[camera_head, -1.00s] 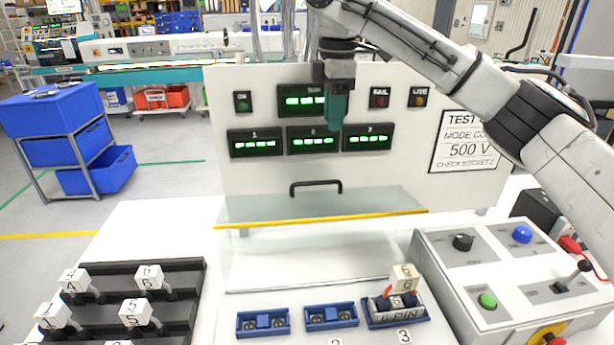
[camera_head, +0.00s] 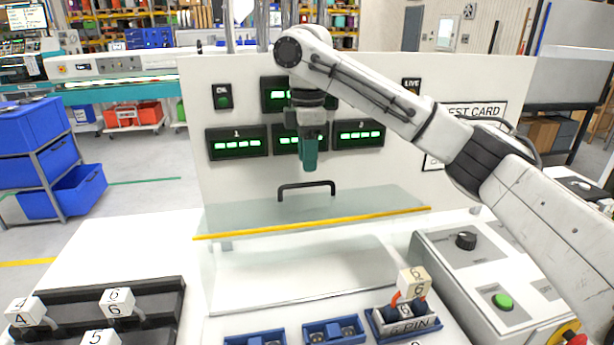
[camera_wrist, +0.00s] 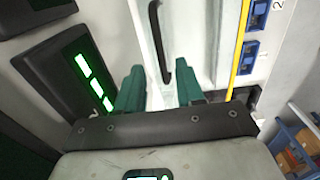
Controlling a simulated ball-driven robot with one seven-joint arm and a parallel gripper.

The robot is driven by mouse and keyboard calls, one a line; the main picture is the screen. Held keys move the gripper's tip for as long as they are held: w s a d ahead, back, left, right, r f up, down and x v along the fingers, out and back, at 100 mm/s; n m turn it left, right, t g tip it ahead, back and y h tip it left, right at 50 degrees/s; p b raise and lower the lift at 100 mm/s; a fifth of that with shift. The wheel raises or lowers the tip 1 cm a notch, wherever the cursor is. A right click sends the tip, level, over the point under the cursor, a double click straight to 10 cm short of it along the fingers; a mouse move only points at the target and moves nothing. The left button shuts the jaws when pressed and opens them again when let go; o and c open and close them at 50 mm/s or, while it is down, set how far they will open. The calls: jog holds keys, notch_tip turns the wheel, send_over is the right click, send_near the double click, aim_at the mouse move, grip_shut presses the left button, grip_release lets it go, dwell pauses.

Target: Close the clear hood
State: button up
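The clear hood (camera_head: 350,208) is a see-through panel with a yellow front edge. It stands raised in front of the white test panel, above the blue sockets. Its black handle (camera_head: 306,188) is on the panel's upper side. My gripper (camera_head: 309,166), with green fingers, points down just above the handle in the head view. In the wrist view my gripper (camera_wrist: 160,85) has its two fingers apart, and the handle (camera_wrist: 158,45) runs between them lengthwise. I cannot tell whether the fingers touch it.
Blue sockets (camera_head: 254,338) sit below the hood; the right one holds a plug with a cream tag (camera_head: 413,281). A grey control box (camera_head: 480,275) stands at the right. A black rack with numbered tags (camera_head: 160,298) is at the left. The lit displays (camera_head: 236,143) are close behind my gripper.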

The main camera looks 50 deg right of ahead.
jog(key=shift+f, duration=2.45)
jog(key=shift+c, duration=0.5)
grip_shut()
